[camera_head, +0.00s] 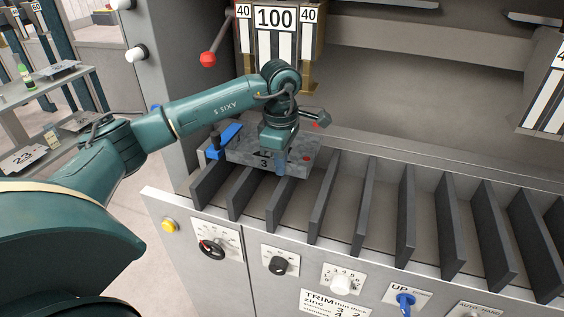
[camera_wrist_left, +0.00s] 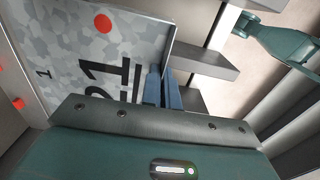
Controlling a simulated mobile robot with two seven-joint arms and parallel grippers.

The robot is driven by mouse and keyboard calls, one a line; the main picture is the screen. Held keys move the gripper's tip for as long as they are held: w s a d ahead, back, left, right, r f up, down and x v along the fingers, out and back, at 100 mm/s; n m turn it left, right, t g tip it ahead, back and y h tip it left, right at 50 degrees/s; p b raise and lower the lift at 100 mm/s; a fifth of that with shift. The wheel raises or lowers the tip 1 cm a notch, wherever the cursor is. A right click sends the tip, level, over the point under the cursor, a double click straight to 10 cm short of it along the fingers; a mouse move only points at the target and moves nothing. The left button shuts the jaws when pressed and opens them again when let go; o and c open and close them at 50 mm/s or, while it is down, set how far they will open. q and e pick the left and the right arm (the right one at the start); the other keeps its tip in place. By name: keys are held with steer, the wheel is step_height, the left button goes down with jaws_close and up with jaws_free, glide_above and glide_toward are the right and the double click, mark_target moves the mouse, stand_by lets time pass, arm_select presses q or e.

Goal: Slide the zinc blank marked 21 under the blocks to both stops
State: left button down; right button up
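In the left wrist view the blank (camera_wrist_left: 65,45) shows a large 21. My left gripper (camera_head: 282,166) points down at the blank's front edge and hides part of it. In the left wrist view its blue fingers (camera_wrist_left: 163,88) are close together beside that edge; contact cannot be told. The block marked 100 (camera_head: 275,45) stands behind the blank. A blue stop-like piece (camera_head: 223,137) is at its left end. My right gripper is not in view.
Dark upright slats (camera_head: 405,215) line the table to the right, with gaps between them. A red-knobbed lever (camera_head: 208,59) hangs above left. The front panel carries knobs and a blue switch (camera_head: 405,300). A side table (camera_head: 40,90) is at far left.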

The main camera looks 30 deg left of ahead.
arm_select(q)
steer(key=shift+s+a, duration=0.15)
steer(key=shift+a, duration=0.55)
stand_by(0.5)
steer(key=shift+w+a, duration=0.3)
steer(key=shift+w, duration=0.55)
stand_by(0.8)
steer(key=shift+w+a, duration=0.15)
steer(key=shift+w, duration=0.65)
steer(key=shift+w+a, duration=0.15)
steer(key=shift+w, duration=0.65)
stand_by(1.1)
steer(key=shift+a+r, duration=0.1)
steer(key=shift+a, duration=0.05)
steer(key=c, duration=1.6)
jaws_free()
step_height(320, 180, up, 13)
steer(key=shift+s+r+b, duration=0.1)
steer(key=shift+b, duration=0.45)
